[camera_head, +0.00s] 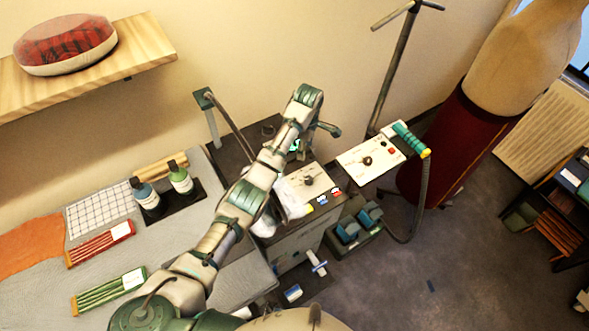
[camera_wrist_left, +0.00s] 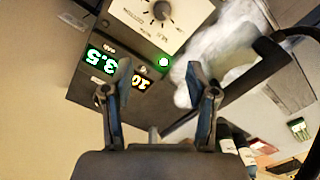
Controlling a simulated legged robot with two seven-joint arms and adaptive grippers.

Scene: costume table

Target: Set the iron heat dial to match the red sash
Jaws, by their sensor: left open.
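A white panel with a dark dial (camera_head: 307,181) sits on the grey cabinet, partly behind my left arm. A second white panel with a dark dial (camera_head: 367,160) lies to its right, beside a teal-handled iron (camera_head: 408,138). I cannot tell which dial is the iron's. A red folded cloth with a white card (camera_head: 100,243) lies on the left table; it may be the red sash. In the wrist view, my left gripper (camera_wrist_left: 159,68) is open and empty before a dark box with lit readouts (camera_wrist_left: 100,62); a dial (camera_wrist_left: 160,10) is beyond the fingertips. My right gripper is not in view.
A green folded cloth (camera_head: 108,291) and two bottles (camera_head: 180,178) are on the left table. A dress form with a dark red skirt (camera_head: 450,150) stands at right. The iron's hose (camera_head: 423,200) hangs down. A shelf holds a red plaid cushion (camera_head: 64,42).

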